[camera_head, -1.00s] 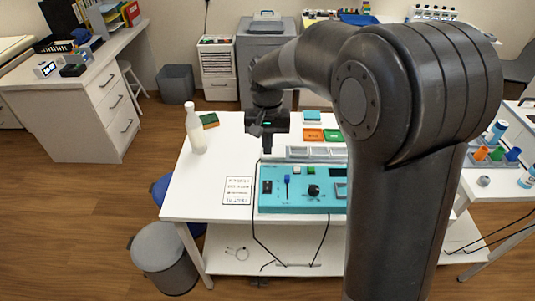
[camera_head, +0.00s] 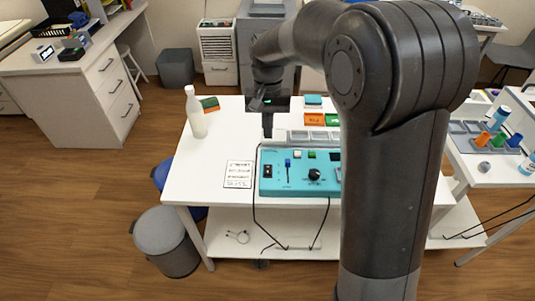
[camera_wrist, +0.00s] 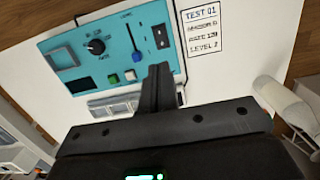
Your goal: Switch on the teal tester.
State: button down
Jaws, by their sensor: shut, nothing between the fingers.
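The teal tester (camera_head: 300,188) lies on the white table. Its panel has a black rocker switch (camera_head: 267,171) at the left, a blue slider (camera_head: 287,164), a white and a green button (camera_head: 312,154), and a black knob (camera_head: 314,175). My gripper (camera_head: 267,135) is shut and empty, pointing down near the tester's back left corner. In the wrist view the fingertips (camera_wrist: 158,70) overlap the panel's edge near the slider, with the rocker switch (camera_wrist: 160,36) just beyond them. I cannot tell their height above the panel. My arm hides the tester's right end.
A printed card (camera_head: 239,174) headed "TEST 01" lies left of the tester. A white bottle (camera_head: 195,115) stands near the table's back left. Grey trays (camera_head: 300,135) and an orange bin (camera_head: 313,119) sit behind the tester. Black cables (camera_head: 254,205) hang over the front edge.

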aim_at(268, 168)
jog(key=f, duration=0.4)
jog(key=s+f, duration=0.1)
jog(key=f, duration=0.4)
jog(key=s+f, duration=0.1)
jog(key=f, duration=0.3)
jog(key=shift+f, duration=0.35)
jog(key=shift+s+f+t, duration=0.25)
jog(key=shift+f+t, duration=0.1)
jog(key=shift+t, duration=0.25)
jog(key=shift+w, duration=0.15)
jog(key=shift+w+d+r, duration=0.1)
jog(key=shift+w, duration=0.7)
